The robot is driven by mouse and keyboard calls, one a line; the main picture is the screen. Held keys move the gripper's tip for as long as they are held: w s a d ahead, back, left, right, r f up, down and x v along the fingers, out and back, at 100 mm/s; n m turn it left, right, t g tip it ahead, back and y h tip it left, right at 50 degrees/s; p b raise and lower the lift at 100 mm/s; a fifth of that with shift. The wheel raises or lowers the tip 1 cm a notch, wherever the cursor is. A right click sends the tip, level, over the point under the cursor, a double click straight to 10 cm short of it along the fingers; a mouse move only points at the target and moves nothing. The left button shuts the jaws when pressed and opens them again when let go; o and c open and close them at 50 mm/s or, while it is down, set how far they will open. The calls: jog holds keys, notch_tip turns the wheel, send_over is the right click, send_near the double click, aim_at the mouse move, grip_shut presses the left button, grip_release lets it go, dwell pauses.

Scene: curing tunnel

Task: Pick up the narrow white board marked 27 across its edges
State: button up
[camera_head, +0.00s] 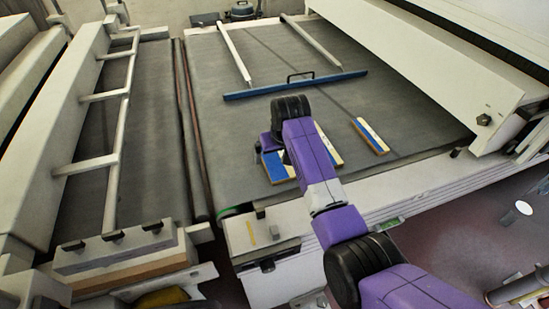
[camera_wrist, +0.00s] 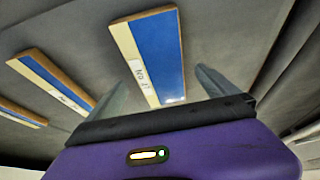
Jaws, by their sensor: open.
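Several flat boards with wooden edges and blue and white faces lie on the dark belt. In the wrist view, the widest blue board (camera_wrist: 158,45) is ahead of my gripper (camera_wrist: 167,72), between its fingertips in the picture. Its white strip carries a label that starts "No"; the rest is unclear. A narrower board (camera_wrist: 50,78) with a small unreadable label lies to its left, and another (camera_wrist: 22,114) lies farther left. My gripper is open and empty. In the head view, my arm hides part of the boards; one narrow board (camera_head: 370,136) shows clear at the right.
The belt (camera_head: 400,100) has free room around the boards. A blue bar (camera_head: 296,84) with a black handle crosses it behind them. A white guard (camera_head: 430,50) stands at the right, a pale rail frame (camera_head: 118,130) at the left. A white front ledge (camera_head: 400,190) edges the belt.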

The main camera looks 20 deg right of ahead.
aim_at(275, 159)
jog(key=shift+x, duration=1.2)
jog(key=c, duration=1.4)
jog(key=shift+c, duration=0.7)
jog(key=shift+r, duration=0.1)
